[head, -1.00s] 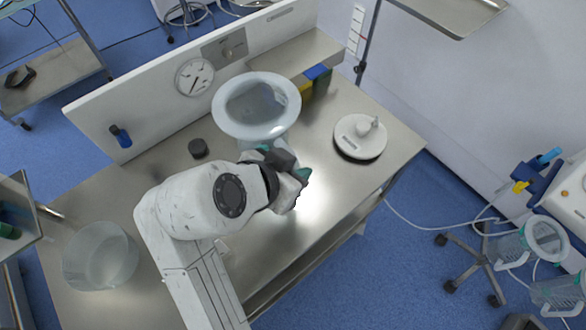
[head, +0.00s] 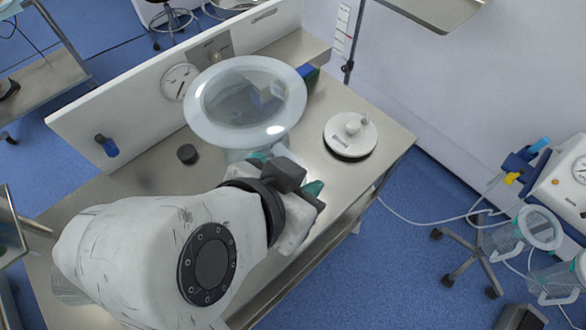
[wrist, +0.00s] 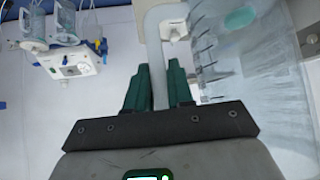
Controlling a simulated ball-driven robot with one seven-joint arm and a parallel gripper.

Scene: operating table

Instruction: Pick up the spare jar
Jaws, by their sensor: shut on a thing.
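The spare jar (head: 198,112) is a large clear, pale-blue jar with a wide flanged rim, open at the top. In the head view it is held up above the metal table, upright or nearly so. My gripper (wrist: 158,78) is shut on the jar's pale upright handle (wrist: 154,35), which passes between the green fingers in the wrist view. The jar's clear wall (wrist: 225,75), with graduation marks, fills the right of that view. In the head view my arm and wrist hide the handle and much of the jar's lower body.
A white round lid (head: 341,140) with a knob lies right of the jar on the table (head: 385,118). A small dark cap (head: 187,154) lies left. A back panel (head: 135,105) with a gauge stands behind. A wheeled suction unit with jars (head: 540,228) stands at far right.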

